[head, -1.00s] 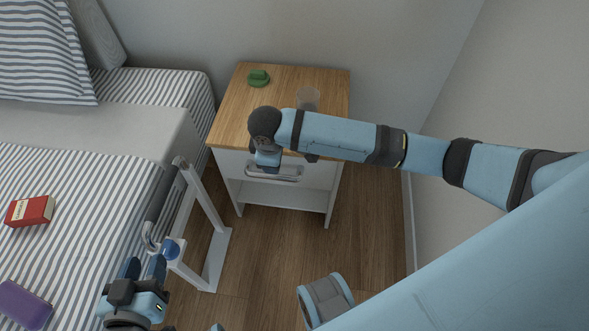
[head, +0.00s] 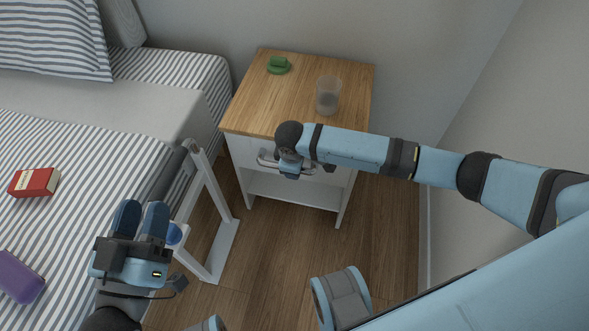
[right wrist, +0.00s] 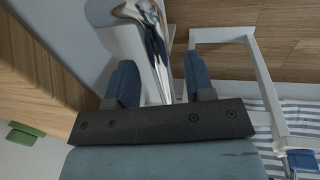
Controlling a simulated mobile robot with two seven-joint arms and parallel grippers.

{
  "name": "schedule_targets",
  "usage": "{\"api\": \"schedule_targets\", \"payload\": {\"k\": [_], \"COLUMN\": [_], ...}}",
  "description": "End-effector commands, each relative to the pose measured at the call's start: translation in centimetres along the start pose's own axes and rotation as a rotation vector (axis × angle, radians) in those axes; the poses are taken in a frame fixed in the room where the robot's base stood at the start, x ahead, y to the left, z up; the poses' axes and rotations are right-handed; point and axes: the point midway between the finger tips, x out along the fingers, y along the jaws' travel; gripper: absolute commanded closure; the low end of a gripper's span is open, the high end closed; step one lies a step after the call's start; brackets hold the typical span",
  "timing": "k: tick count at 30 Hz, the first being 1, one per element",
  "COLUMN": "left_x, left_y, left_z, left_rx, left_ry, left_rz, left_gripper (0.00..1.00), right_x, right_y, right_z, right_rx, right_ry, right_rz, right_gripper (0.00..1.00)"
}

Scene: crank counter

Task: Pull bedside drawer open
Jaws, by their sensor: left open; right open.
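The white bedside table has a wooden top (head: 300,85) and a drawer front (head: 241,150) that looks shut. Its metal bar handle (head: 266,160) is partly hidden by my right gripper (head: 292,172), which is at the handle from above. In the right wrist view the shiny handle (right wrist: 148,14) runs between the two blue fingers of my right gripper (right wrist: 158,66). They are apart, and I cannot tell whether they touch it. My left gripper (head: 141,220) is open and empty at lower left, away from the drawer.
A clear cup (head: 328,96) and a green object (head: 278,66) stand on the table top. A white frame (head: 216,212) with a blue knob (head: 175,234) stands between bed and table. A red box (head: 34,181) and a purple object (head: 20,278) lie on the striped bed.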

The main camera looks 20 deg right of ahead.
Motion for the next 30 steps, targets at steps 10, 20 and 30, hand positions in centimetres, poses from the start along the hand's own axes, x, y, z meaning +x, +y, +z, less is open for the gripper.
{"api": "schedule_targets", "payload": {"k": [10, 20, 30], "left_x": [0.1, 0.1, 0.0], "left_y": [0.4, 0.4, -0.4], "left_z": [-0.6, -0.5, -0.1], "left_rx": [-0.007, -0.007, 0.009], "left_ry": [0.031, 0.030, -0.037], "left_rz": [0.014, 0.014, -0.018], "left_gripper": [0.57, 0.57, 0.57], "right_x": [0.9, 0.9, 0.3], "right_y": [0.0, 0.0, -1.1], "right_z": [0.0, 0.0, 0.0], "right_rx": [0.000, 0.000, -0.001], "right_ry": [0.001, 0.001, 0.000], "right_rz": [0.000, 0.000, -0.002], "right_gripper": [0.52, 1.00, 1.00]}}
